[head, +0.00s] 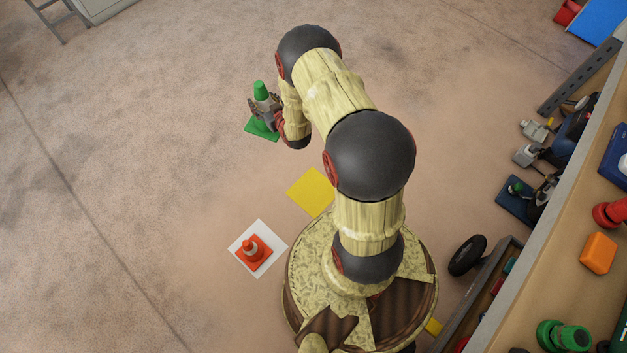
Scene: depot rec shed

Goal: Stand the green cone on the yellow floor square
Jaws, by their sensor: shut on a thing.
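The green cone (260,91) has a pale band and a square green base, and it looks upright. My gripper (264,108) is shut around its middle, at the upper left of my arm. Whether the cone's base touches the floor or hangs just above it, I cannot tell. The yellow floor square (309,191) lies lower right of the cone, near my base. It looks bare, and my arm may hide part of its right edge.
An orange cone (252,249) stands on a white floor square (236,267) left of my base. A wooden shelf (535,290) with tools and coloured things runs along the right. A black wheel (467,255) lies beside it. The floor on the left is clear.

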